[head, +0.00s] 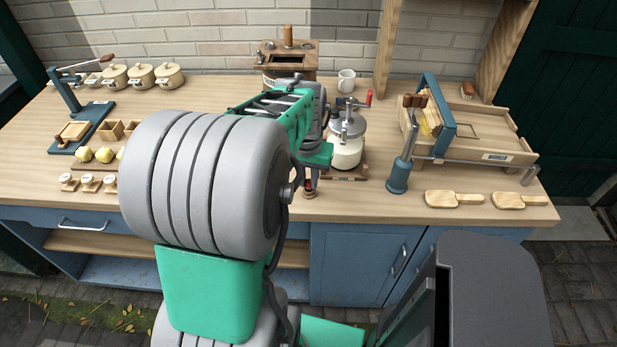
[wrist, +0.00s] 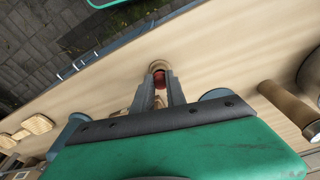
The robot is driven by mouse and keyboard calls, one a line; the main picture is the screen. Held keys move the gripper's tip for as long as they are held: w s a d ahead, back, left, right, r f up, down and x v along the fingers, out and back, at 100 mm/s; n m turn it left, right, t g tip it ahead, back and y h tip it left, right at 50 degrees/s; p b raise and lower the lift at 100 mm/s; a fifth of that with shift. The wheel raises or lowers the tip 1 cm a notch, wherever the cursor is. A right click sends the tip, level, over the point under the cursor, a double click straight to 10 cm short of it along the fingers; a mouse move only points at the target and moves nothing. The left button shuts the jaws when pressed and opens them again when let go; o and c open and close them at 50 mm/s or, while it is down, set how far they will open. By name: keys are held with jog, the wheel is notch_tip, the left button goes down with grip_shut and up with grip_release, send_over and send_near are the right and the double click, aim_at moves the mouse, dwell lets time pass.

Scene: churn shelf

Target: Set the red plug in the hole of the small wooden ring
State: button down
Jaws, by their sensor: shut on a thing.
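In the wrist view my gripper (wrist: 160,84) points down at the bench top, its two grey fingers closed on the red plug (wrist: 159,80). A small round tan wooden piece, which looks like the wooden ring (wrist: 159,65), shows at the fingertips right beside the plug. I cannot tell whether the plug is in the hole, above it or only near it. In the head view my own arm hides most of the gripper. A small brown and red item (head: 310,187) shows just right of the arm near the bench's front edge; its details are too small to tell.
Behind stands a wooden box (head: 288,60) with a post. A white-bodied crank device (head: 347,145) stands close right of my gripper. Further right are a blue plunger tool (head: 399,175) and two wooden paddles (head: 455,199).

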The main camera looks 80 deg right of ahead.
jog(key=shift+f+b, duration=0.3)
jog(key=shift+f, duration=0.25)
jog(key=shift+r, duration=0.1)
jog(key=c, duration=1.3)
grip_release()
jog(key=c, duration=0.3)
jog(key=shift+c, duration=0.2)
